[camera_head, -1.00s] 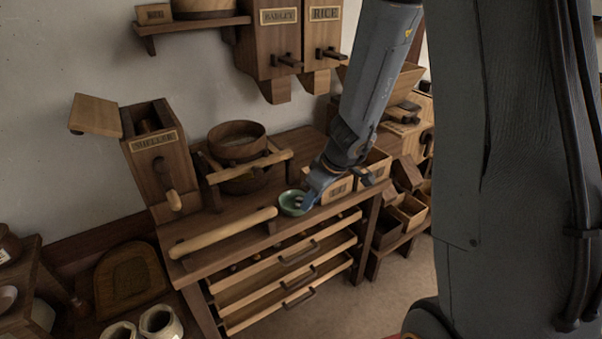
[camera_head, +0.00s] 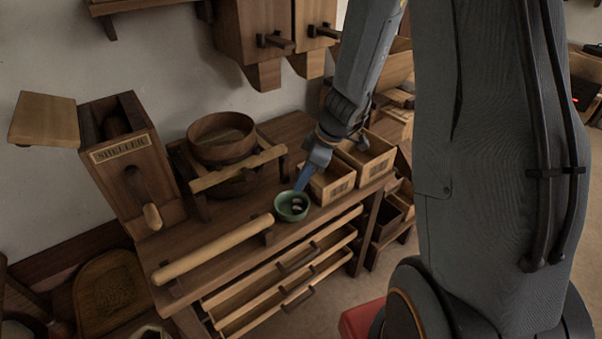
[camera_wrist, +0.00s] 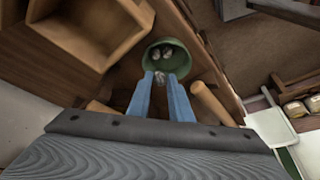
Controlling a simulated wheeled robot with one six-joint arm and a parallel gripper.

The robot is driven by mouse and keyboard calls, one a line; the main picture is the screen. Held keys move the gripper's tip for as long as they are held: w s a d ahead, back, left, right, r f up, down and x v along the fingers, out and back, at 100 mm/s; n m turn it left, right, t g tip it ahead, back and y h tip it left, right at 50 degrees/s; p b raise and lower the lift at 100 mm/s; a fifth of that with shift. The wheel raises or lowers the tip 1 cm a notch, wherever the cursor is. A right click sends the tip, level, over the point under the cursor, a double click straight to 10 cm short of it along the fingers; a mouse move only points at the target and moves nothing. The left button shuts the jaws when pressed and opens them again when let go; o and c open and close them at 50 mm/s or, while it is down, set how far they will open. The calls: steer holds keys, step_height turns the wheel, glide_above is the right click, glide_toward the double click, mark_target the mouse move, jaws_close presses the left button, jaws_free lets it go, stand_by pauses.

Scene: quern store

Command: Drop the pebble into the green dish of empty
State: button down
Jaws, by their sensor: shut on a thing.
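The green dish (camera_head: 288,215) stands on the wooden bench top by its front edge. It is not empty: small grey pebbles lie inside it, and two show in the wrist view of the dish (camera_wrist: 180,64). My gripper (camera_head: 301,184) points down at the back rim of the dish. In the wrist view its blue fingers (camera_wrist: 163,82) are shut on a small grey pebble (camera_wrist: 160,77), at the near rim of the dish. I cannot tell exactly how high the pebble is above the dish.
Open wooden boxes (camera_head: 331,186) stand right of the dish, close to my gripper. A round wooden sieve (camera_head: 222,149) on a frame and a box labelled SHELLER (camera_head: 122,153) stand to the left. A wooden roller (camera_head: 215,247) runs along the front edge, above open drawers (camera_head: 290,283).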

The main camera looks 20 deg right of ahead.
steer(key=b, duration=0.2)
glide_above(302, 208)
steer(key=shift+a+f, duration=0.1)
steer(key=shift+f, duration=2.3)
steer(key=shift+s, duration=0.1)
steer(key=c, duration=1.5)
jaws_free()
steer(key=shift+v, duration=3.95)
